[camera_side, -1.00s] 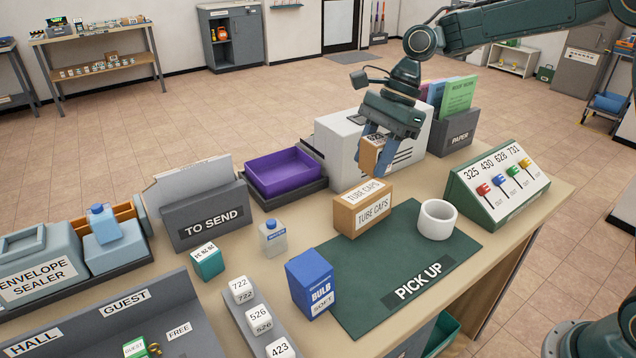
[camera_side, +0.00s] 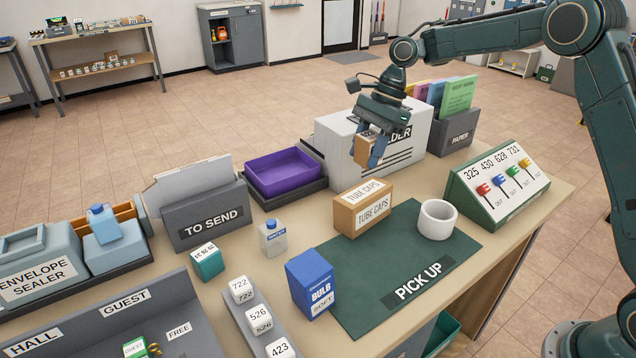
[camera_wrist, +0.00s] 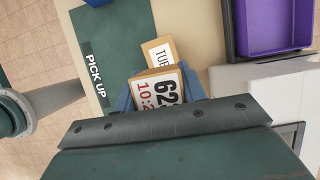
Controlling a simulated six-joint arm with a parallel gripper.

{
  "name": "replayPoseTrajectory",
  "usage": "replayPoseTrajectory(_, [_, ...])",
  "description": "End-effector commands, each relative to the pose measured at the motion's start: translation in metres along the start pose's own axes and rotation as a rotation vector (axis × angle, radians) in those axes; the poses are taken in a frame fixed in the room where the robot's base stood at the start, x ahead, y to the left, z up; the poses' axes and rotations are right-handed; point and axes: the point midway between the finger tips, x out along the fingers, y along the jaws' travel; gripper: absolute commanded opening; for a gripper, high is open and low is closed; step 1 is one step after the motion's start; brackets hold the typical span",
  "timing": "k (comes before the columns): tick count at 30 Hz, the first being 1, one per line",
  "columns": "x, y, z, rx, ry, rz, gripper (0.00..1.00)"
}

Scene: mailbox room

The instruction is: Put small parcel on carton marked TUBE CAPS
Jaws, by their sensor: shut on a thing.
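My gripper (camera_side: 370,150) is shut on the small parcel (camera_side: 362,150), a small brown box, and holds it in the air in front of the white machine. In the wrist view the parcel (camera_wrist: 158,92) shows a white label with 62 and red digits between the blue fingers. The carton marked TUBE CAPS (camera_side: 361,208) stands upright on the back edge of the green PICK UP mat (camera_side: 402,262). The parcel is above and behind the carton, apart from it in the side view. In the wrist view the parcel partly hides the carton (camera_wrist: 160,50).
A white mug (camera_side: 437,220) stands right of the carton, and a blue bulb box (camera_side: 311,284) stands at front left. Behind are a purple tray (camera_side: 283,173), the white machine (camera_side: 335,137) and a paper holder (camera_side: 455,132). The carton's top looks bare.

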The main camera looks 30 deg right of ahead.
Motion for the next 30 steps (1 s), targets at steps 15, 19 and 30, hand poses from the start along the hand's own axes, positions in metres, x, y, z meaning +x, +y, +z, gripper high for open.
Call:
replayPoseTrajectory(15, [0.028, 0.0, -0.011, 0.001, 0.0, 0.0, 0.16])
replayPoseTrajectory(19, [0.039, 0.001, -0.016, 0.001, 0.001, 0.002, 0.16])
replayPoseTrajectory(30, [0.061, 0.0, -0.025, -0.001, 0.001, -0.001, 0.16])
